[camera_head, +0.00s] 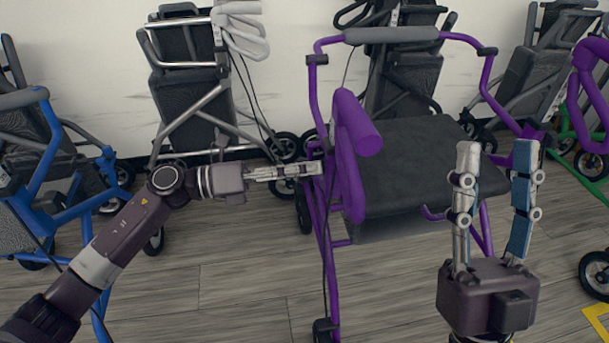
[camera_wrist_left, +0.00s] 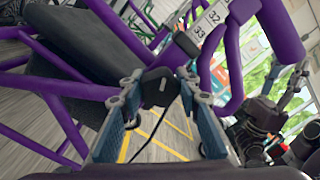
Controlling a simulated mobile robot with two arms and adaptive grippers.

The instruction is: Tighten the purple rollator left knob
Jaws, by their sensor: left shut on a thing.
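The purple rollator (camera_head: 331,270) stands in the middle of the head view, with a dark seat (camera_head: 425,150) and a grey backrest bar. My left gripper (camera_head: 318,170) reaches in from the left to the rollator's left upright. In the left wrist view, its two fingers are shut on a black knob (camera_wrist_left: 160,87) beside the purple tubes. In the head view the knob is hidden by the fingers. A white numbered strip (camera_wrist_left: 207,25) shows on the tube in the wrist view. My right gripper (camera_head: 496,165) is open and empty, fingers upward, in front of the seat's right side.
A blue rollator (camera_head: 50,165) stands at the left. Folded grey rollators (camera_head: 190,80) line the white wall behind. Another purple frame (camera_head: 588,90) and a green one stand at the right. The wood floor (camera_head: 240,290) in front is clear, with a yellow marking (camera_head: 598,318) at lower right.

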